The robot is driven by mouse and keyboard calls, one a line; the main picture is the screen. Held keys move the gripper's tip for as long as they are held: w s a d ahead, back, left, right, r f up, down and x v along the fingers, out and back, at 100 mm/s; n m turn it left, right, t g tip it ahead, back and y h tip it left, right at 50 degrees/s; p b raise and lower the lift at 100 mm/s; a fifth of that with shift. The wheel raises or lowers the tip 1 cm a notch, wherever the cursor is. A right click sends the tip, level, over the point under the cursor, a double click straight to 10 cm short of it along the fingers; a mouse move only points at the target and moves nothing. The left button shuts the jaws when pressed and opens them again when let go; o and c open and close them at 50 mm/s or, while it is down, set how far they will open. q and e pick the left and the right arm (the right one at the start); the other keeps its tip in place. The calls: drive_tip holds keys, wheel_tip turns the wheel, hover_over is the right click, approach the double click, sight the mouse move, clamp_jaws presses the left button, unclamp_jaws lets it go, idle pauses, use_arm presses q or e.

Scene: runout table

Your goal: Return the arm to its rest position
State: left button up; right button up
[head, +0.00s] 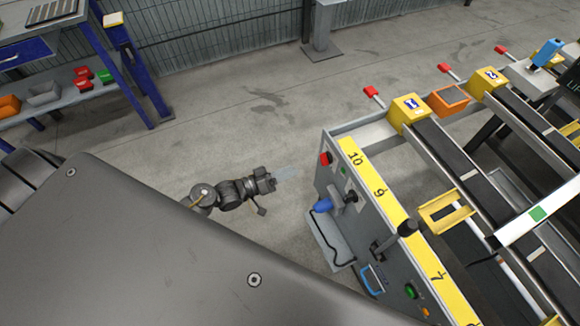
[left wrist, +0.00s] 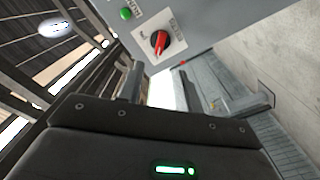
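My left gripper (head: 271,182) is held out over the open floor, left of the runout table's control panel (head: 335,195) and apart from it. Its fingers also show in the left wrist view (left wrist: 195,93), spread wide with nothing visibly gripped between them. A faint pale bluish patch (head: 287,173) lies just past the fingertips in the head view; I cannot tell what it is. The left wrist view also shows a panel with a red rotary switch (left wrist: 160,42) and a green button (left wrist: 126,14) ahead of the fingers. My right gripper is not in view.
The runout table (head: 352,150), with a yellow numbered strip (head: 380,190), a blue knob (head: 322,205) and black levers, fills the right. A blue-legged bench (head: 128,70) with bins stands at upper left. Grey floor (head: 230,120) lies clear between them.

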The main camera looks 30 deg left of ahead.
use_arm(q)
drive_tip(key=s+a+f+m+g+y, duration=0.1)
drive_tip(key=s+a+f+g+y, duration=0.15)
drive_tip(key=f, duration=0.55)
drive_tip(key=s+a+f+m+g+y, duration=0.1)
drive_tip(key=s+a+f+y, duration=0.2)
drive_tip(key=f, duration=0.5)
drive_tip(key=s+a+f+m+g+y, duration=0.1)
drive_tip(key=s+a+f+y, duration=0.2)
drive_tip(key=f, duration=0.4)
drive_tip(key=s+a+f+g+y, duration=0.1)
drive_tip(key=s+f+g, duration=0.2)
drive_tip(key=s+f, duration=0.4)
drive_tip(key=s+f+g+y, duration=0.2)
drive_tip(key=s+f, duration=0.2)
drive_tip(key=s, duration=0.6)
drive_tip(key=s+d+f+g, duration=0.1)
drive_tip(key=s, duration=0.6)
drive_tip(key=s+d+f+g, duration=0.2)
drive_tip(key=s, duration=0.4)
drive_tip(key=shift+s+f+m, duration=0.15)
drive_tip(key=shift+s+m, duration=0.15)
drive_tip(key=shift+s, duration=0.1)
